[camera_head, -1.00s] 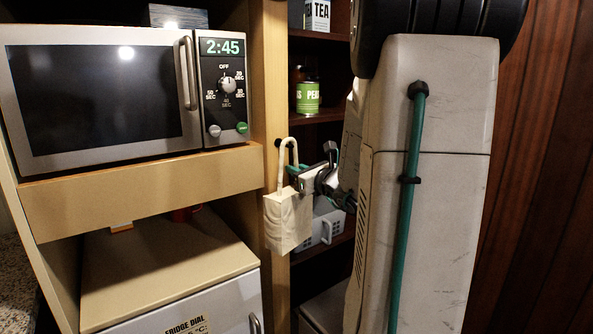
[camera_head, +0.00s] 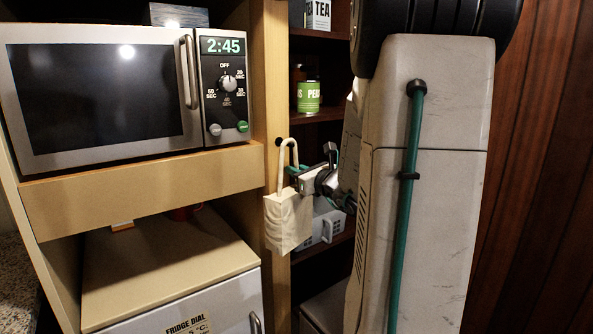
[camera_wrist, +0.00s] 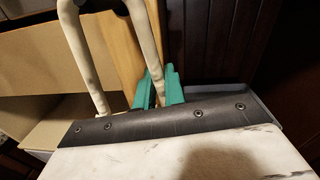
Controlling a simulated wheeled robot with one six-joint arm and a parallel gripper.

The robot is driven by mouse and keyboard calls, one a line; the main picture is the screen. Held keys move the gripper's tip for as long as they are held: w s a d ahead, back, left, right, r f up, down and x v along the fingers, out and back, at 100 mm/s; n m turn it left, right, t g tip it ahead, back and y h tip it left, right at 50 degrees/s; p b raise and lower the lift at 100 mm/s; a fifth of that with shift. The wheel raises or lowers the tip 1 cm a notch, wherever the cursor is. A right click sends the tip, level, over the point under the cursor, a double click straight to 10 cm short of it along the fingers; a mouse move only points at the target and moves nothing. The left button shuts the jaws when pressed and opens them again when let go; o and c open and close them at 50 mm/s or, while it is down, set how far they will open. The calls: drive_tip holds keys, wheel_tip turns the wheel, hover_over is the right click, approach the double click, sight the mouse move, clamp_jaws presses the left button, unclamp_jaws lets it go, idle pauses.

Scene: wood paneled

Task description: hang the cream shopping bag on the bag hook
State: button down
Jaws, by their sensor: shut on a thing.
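The cream shopping bag (camera_head: 289,220) hangs upright in front of the wooden post, its handle loop standing up above it. My gripper (camera_head: 296,170) reaches in from the right and is shut on the bag's handle. In the wrist view, the teal fingers (camera_wrist: 158,88) are at the right strand of the cream handle (camera_wrist: 78,52). The bag's body is not clear in the wrist view.
A microwave (camera_head: 100,95) sits on a wooden shelf left of the post (camera_head: 276,80). A fridge (camera_head: 190,300) is below it. Dark shelves right of the post hold a green can (camera_head: 308,97), a tea box (camera_head: 318,14) and a grey basket (camera_head: 326,225).

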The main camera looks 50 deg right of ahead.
drive_tip(key=c, duration=1.4)
unclamp_jaws()
drive_tip(key=s+a, duration=0.1)
drive_tip(key=s, duration=0.6)
drive_tip(key=shift+s+a, duration=0.15)
drive_tip(key=shift+s, duration=0.2)
